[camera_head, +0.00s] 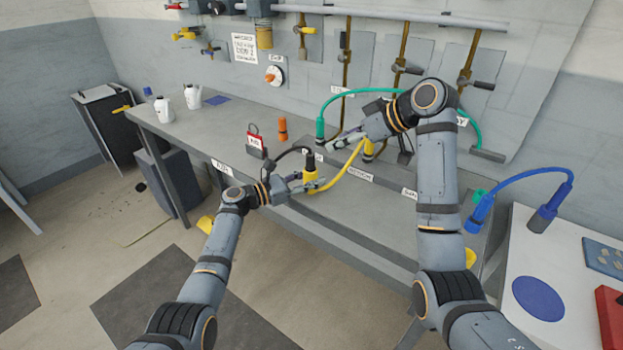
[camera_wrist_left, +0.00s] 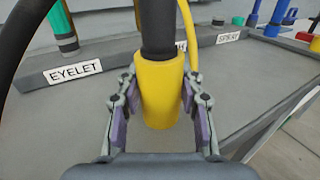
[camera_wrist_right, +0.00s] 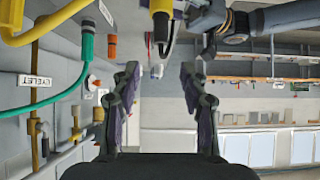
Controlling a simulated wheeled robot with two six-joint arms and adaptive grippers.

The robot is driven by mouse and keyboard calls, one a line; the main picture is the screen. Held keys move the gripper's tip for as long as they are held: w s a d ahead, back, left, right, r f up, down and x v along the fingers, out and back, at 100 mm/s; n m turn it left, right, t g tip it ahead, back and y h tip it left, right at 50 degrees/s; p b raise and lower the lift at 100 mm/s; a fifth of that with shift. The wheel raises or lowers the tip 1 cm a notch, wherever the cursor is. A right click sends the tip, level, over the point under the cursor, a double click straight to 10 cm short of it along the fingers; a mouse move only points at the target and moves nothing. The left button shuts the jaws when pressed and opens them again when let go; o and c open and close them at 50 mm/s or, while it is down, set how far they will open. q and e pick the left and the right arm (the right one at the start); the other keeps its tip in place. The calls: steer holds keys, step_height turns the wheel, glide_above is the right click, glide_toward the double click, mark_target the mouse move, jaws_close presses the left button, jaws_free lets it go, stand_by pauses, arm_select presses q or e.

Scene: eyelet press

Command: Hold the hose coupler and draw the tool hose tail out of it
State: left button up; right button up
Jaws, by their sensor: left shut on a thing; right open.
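The yellow hose coupler (camera_head: 309,171) stands near the front of the bench, with a black hose tail (camera_wrist_left: 157,30) going into its top. In the left wrist view the coupler (camera_wrist_left: 158,92) sits upright between both fingers. My left gripper (camera_head: 308,184) is shut on it. The black tail arcs up and away to the left in the head view. A yellow hose (camera_head: 343,172) curves from near the coupler toward the back of the bench. My right gripper (camera_head: 345,140) is open and empty, above and to the right of the coupler. The coupler also shows in the right wrist view (camera_wrist_right: 161,6).
A green hose (camera_head: 352,92) arches behind my right arm. A blue hose (camera_head: 520,180) stands at the right. An orange cylinder (camera_head: 282,128) and a red-labelled box (camera_head: 255,141) stand left of the coupler. The front left bench top is mostly clear.

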steer(key=w+a+m+g+h, duration=0.1)
steer(key=w+a+m+h, duration=0.1)
steer(key=w+a+m, duration=0.15)
steer(key=m+g+h, duration=0.2)
steer(key=m+h, duration=0.3)
steer(key=h, duration=0.1)
glide_toward(310, 154)
steer(key=shift+x, duration=4.7)
steer(key=shift+w, duration=0.1)
jaws_close()
